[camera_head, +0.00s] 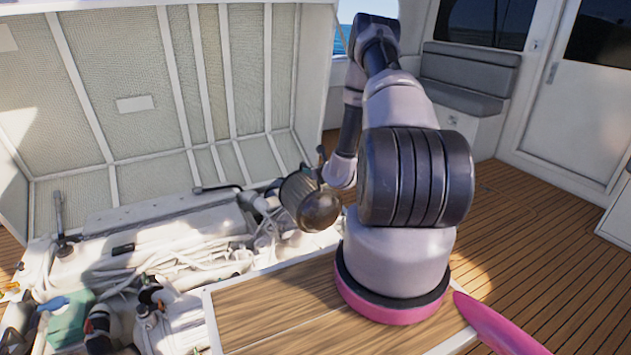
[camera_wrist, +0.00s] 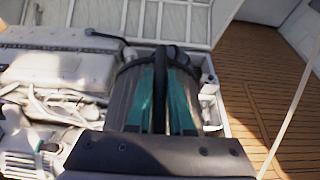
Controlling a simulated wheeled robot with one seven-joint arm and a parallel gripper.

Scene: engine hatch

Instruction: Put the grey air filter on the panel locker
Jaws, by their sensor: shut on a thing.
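The grey air filter (camera_head: 298,198) is a dark ribbed cylinder with a rounded, brownish-grey end, tilted in the head view. My gripper (camera_head: 326,165) is shut on it at its upper right side and holds it over the right edge of the engine bay. In the wrist view, the filter (camera_wrist: 122,96) shows behind and beside the teal fingers of my gripper (camera_wrist: 163,75), which hide much of it. I cannot tell for certain which thing is the panel locker; a white locker (camera_head: 464,135) with grey cushions stands at the back.
The open engine bay (camera_head: 150,245), full of hoses and machinery, lies left of my arm. The raised hatch (camera_head: 140,105) stands behind it. A wooden hatch board (camera_head: 275,308) is in front. Clear plank floor (camera_head: 545,235) lies to the right, before a white door (camera_head: 570,105).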

